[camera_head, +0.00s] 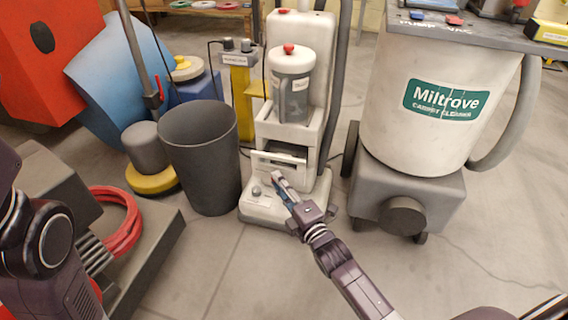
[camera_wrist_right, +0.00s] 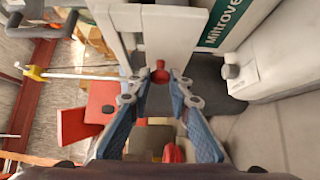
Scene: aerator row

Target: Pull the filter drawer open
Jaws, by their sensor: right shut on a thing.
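The white upright vacuum (camera_head: 302,32) stands in the middle of the head view. Low on its front is a pale drawer front (camera_head: 277,162), with a dark gap above it. How far the drawer stands out is hard to tell. My right gripper (camera_head: 278,182) is just below and in front of the drawer front. In the right wrist view its blue fingers (camera_wrist_right: 160,82) close on a small red knob (camera_wrist_right: 159,72) against a white body. The fingers hide this knob in the head view. My left arm shows at the left edge, but its gripper is out of frame.
A dark grey bin (camera_head: 205,160) stands left of the vacuum. A large Miltrove carpet cleaner (camera_head: 415,130) stands to the right. A red hose coil (camera_head: 122,225) lies on a grey base at the lower left. The floor in front is mostly clear.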

